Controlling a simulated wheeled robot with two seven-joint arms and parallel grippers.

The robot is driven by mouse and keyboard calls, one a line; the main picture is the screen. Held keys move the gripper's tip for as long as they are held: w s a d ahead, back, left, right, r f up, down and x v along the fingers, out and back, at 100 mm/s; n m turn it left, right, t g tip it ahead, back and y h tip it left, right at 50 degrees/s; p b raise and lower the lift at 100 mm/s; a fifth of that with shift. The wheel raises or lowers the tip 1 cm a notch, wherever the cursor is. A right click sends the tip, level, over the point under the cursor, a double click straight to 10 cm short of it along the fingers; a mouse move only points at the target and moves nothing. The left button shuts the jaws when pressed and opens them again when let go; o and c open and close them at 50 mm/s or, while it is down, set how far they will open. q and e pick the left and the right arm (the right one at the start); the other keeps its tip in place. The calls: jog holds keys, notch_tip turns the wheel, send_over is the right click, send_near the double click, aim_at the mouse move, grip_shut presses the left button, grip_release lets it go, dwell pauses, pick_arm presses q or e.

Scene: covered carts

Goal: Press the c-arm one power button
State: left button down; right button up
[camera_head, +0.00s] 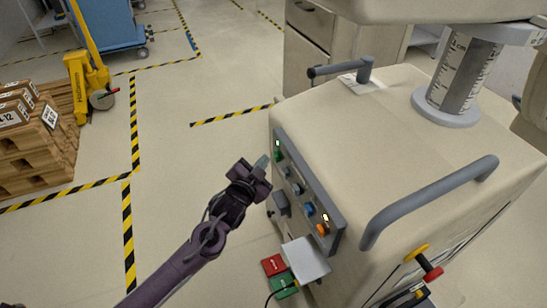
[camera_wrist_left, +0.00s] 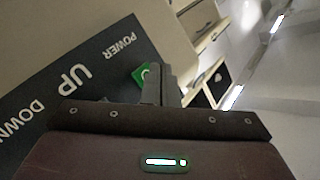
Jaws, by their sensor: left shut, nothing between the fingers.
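The c-arm cart (camera_head: 420,115) is a large cream body with a grey control panel (camera_head: 305,188) on its left-facing side. My right gripper is not in view.
Grey handles (camera_head: 430,200) stick out from the cart. Blue and orange buttons (camera_head: 322,229) sit lower on the panel. Red and green pedals (camera_head: 278,275) lie on the floor below. Loaded pallets (camera_head: 40,145) and a yellow pallet jack (camera_head: 88,75) stand left. The floor between is clear.

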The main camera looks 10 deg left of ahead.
pick_arm(q)
jog(key=shift+d, duration=0.1)
dwell(0.5)
jog(key=shift+w+d, duration=0.4)
jog(key=shift+d, duration=0.05)
dwell(0.5)
jog(key=shift+s+a+p, duration=0.4)
jog(key=shift+a+p, duration=0.15)
jog(key=shift+p, duration=0.05)
jog(key=s+a+p, duration=0.3)
jog(key=a, duration=0.2)
jog(key=shift+s, duration=0.2)
dwell(0.3)
